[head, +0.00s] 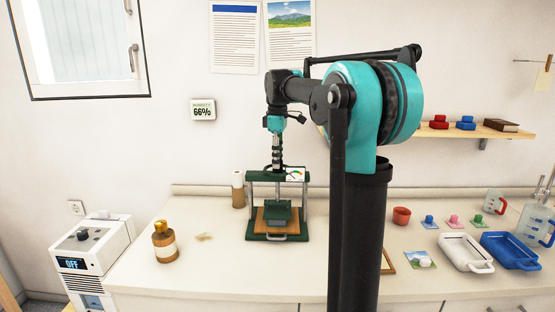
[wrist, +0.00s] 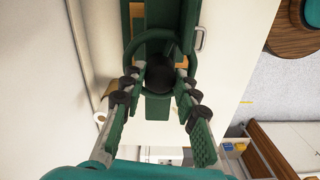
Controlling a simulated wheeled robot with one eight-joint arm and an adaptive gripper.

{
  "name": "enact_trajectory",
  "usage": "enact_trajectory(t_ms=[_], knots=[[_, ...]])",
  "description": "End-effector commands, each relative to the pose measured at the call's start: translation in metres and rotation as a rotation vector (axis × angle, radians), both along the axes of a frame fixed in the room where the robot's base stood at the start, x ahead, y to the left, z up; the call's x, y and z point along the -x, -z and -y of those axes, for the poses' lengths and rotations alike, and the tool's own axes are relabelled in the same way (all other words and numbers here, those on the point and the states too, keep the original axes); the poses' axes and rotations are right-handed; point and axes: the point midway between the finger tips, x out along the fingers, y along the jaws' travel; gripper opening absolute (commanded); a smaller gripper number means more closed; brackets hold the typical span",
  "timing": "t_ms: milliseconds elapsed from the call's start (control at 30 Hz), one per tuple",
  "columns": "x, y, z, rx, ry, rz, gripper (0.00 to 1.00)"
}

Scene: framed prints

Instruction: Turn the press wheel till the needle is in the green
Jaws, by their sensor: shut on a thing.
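The green press (head: 263,237) stands on the counter, with two pale posts and a dark green block over an orange-brown board. Its dial (head: 296,174) is a small white plate at the top right; the needle is too small to read surely. My gripper (head: 277,160) points straight down at the top of the press. In the wrist view the press wheel (wrist: 141,47) is a green ring around a dark round hub. The fingers of my gripper (wrist: 157,78) lie on both sides of the wheel and are shut on it. The head view hardly shows the wheel.
To the right are a red pot (head: 401,216), a white tray (head: 462,254) and a blue tray (head: 508,252). My arm hides the counter just right of the press.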

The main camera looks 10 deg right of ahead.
Motion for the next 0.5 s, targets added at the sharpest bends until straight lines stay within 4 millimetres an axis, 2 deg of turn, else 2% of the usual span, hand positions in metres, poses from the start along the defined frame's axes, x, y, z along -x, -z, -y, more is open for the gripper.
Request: enact_trajectory(t_ms=[267,500], knots=[[-0.0002,-0.0002,0.0001,0.000,0.094,0.000,0.01],[-0.0002,-0.0002,0.0002,0.000,0.283,0.000,0.01]])
